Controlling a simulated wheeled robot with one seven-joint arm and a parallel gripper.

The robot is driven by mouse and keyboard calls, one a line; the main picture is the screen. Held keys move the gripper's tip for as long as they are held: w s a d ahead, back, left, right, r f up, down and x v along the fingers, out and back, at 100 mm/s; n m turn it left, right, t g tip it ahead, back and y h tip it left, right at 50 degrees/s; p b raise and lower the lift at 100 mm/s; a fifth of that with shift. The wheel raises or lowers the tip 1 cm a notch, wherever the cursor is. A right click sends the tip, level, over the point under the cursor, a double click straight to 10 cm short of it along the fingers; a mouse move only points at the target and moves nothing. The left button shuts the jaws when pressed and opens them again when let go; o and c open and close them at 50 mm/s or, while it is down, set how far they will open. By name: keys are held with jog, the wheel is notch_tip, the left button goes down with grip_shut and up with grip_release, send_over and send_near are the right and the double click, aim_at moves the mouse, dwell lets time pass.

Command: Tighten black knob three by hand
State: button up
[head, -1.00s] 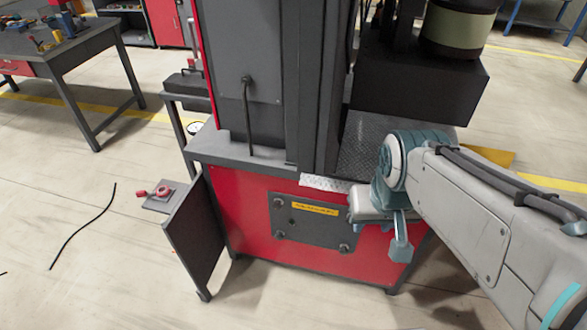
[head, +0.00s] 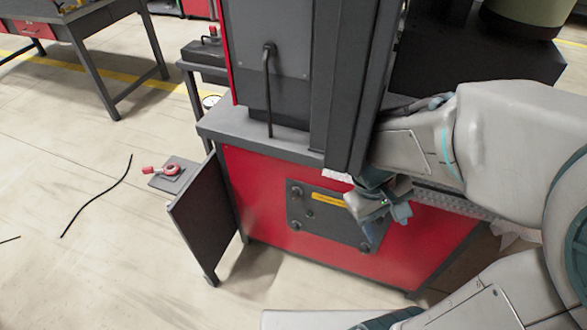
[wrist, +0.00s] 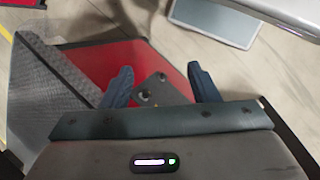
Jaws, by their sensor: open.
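A dark panel (head: 325,215) is fixed on the red front of the machine cabinet, with black knobs near its corners. The upper left knob (head: 297,190), lower left knob (head: 295,225) and lower right knob (head: 365,247) show in the head view. My gripper covers the upper right corner. No number is readable, so I cannot tell which is knob three. My gripper (head: 378,220) is open and empty in front of the panel's right side. In the wrist view, one knob (wrist: 143,97) and a second (wrist: 162,76) show between the open fingers (wrist: 160,74), apart from them.
A yellow label (head: 328,198) is on the panel. An open dark door (head: 205,215) stands out at the cabinet's left. A plate with a red-handled part (head: 170,172) and a black cable (head: 98,200) lie on the floor.

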jog(key=w+d+f+n+h+b, duration=0.1)
jog(key=w+f+n+h+b, duration=0.3)
jog(key=f+n+h+b, duration=0.6)
jog(key=n+t+y+b, duration=0.8)
jog(key=n+t+b, duration=0.5)
jog(key=n+t, duration=0.9)
send_near(294, 198)
jog(key=shift+m+t, duration=0.4)
jog(key=shift+t, duration=0.2)
jog(key=b+x, duration=0.1)
jog(key=x, duration=0.2)
jog(key=b+x, duration=0.1)
jog(key=x, duration=0.2)
jog(key=f+b+x, duration=0.1)
jog(key=x, duration=0.2)
jog(key=shift+w+d+r, duration=0.1)
jog(key=shift+w+d, duration=0.1)
jog(key=shift+w, duration=0.05)
jog(key=c, duration=1)
